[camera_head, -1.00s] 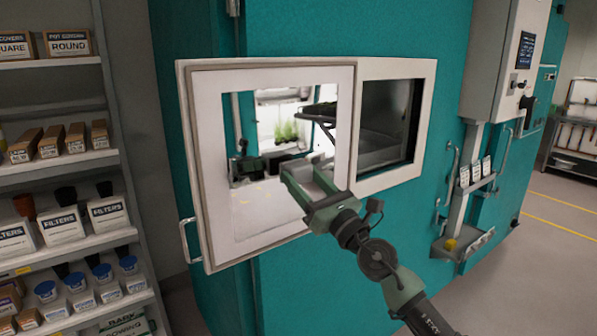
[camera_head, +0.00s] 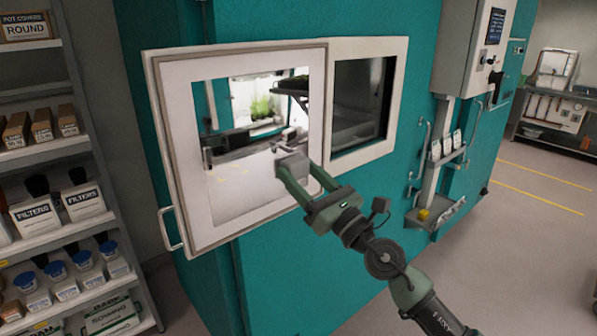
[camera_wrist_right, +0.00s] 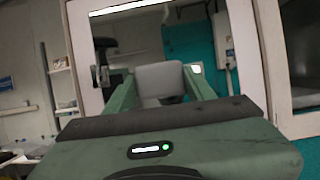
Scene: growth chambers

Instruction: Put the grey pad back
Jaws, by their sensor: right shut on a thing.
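My right gripper (camera_head: 296,168) is shut on the grey pad (camera_head: 290,163), a small flat block between its fingertips. The pad also shows in the right wrist view (camera_wrist_right: 160,78), with a finger on each side. The gripper is in front of the right part of a shiny glass pane in a white-framed panel (camera_head: 185,215). I cannot tell whether the pad touches the glass. My left gripper is not in view.
The panel stands on a teal chamber (camera_head: 320,225) beside a second window (camera_head: 356,105). A wall stand with a tray (camera_head: 437,212) holding a small yellow thing (camera_head: 423,214) is to the right. Shelves of boxes (camera_head: 45,150) stand at left.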

